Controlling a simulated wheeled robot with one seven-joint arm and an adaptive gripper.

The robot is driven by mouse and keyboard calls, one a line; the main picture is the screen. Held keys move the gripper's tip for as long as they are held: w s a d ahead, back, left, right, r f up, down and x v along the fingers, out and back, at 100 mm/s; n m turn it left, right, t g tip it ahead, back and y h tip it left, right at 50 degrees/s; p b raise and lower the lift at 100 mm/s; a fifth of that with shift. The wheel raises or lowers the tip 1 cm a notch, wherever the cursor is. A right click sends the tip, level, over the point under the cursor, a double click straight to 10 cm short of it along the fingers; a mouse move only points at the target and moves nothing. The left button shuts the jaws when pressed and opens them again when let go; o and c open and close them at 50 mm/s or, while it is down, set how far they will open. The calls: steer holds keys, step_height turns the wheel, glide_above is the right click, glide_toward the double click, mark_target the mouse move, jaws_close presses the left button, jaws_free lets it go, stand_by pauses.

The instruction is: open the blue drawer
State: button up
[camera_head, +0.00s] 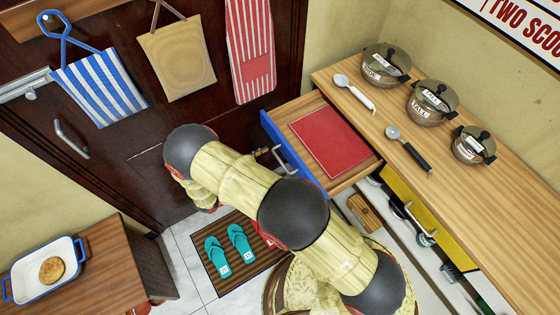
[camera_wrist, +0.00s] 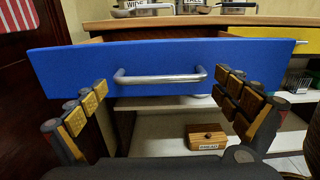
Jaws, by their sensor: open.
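The blue drawer (camera_head: 268,125) is pulled out from the wooden counter, with its inside showing in the head view. Its blue front (camera_wrist: 70,70) spans most of the wrist view, with a silver bar handle (camera_wrist: 160,77) across the middle. My gripper (camera_wrist: 165,84) is open, with one finger to the left of the handle and one to the right. The fingers do not close on the handle. In the head view my arm hides most of the gripper near the drawer front. The handle (camera_head: 284,160) partly shows there.
A red sheet (camera_head: 328,140) lies in the drawer. A yellow drawer front (camera_head: 428,217) is beside it, above open shelves with a small wooden box (camera_wrist: 206,137). A dark door (camera_head: 130,120) is on the left.

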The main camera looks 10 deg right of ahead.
steer(key=v, duration=1)
